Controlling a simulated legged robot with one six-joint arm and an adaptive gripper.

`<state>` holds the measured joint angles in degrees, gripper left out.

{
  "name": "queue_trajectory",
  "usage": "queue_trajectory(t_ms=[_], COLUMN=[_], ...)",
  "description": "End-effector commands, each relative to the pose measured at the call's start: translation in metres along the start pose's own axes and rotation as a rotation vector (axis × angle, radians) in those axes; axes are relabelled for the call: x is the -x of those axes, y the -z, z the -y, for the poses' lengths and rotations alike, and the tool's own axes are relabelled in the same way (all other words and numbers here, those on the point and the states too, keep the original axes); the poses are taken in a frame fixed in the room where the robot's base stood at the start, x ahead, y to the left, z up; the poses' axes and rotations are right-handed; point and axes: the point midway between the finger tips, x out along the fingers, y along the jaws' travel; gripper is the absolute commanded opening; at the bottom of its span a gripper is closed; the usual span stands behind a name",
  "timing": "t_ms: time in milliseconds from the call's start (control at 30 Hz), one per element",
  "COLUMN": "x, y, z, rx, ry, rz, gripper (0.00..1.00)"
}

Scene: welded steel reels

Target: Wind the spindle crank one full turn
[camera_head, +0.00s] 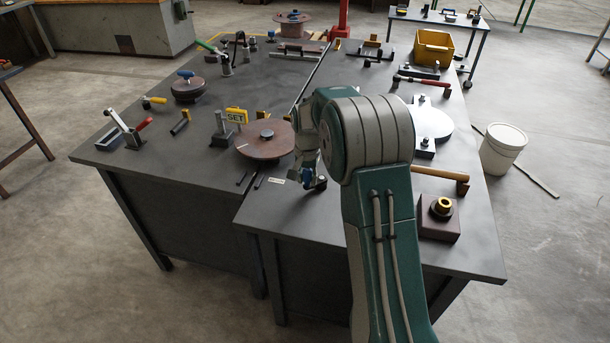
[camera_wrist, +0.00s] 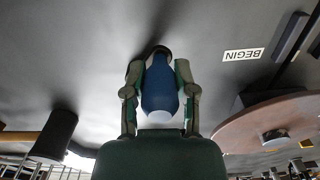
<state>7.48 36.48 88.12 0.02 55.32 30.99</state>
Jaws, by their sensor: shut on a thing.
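My gripper (camera_head: 308,180) is low over the near part of the table, right of the brown reel disc. In the wrist view, the two fingers of my gripper (camera_wrist: 160,72) stand on either side of a blue rounded handle (camera_wrist: 161,95) and are shut on it. It looks like the crank's grip; a dark round end shows beyond it. The crank arm cannot be made out. The brown disc (camera_head: 262,141) lies flat with a dark hub in its middle. It also shows at the right of the wrist view (camera_wrist: 240,128).
A wooden-handled hammer (camera_head: 440,174) and a brown block with a brass ring (camera_head: 440,225) lie right of my arm. A round pale plate (camera_head: 432,122) is farther back.

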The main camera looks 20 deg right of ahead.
Motion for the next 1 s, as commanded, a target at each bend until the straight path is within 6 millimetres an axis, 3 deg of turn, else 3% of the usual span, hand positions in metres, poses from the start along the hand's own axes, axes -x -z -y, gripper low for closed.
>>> queue_trajectory(t_ms=[600,1000], x=[-0.002,-0.001], y=[-0.009,-0.008], z=[-0.028,-0.038], rx=[0.564,0.79], ry=[-0.002,-0.001], rz=[0.005,0.004], gripper=[0.0,0.0])
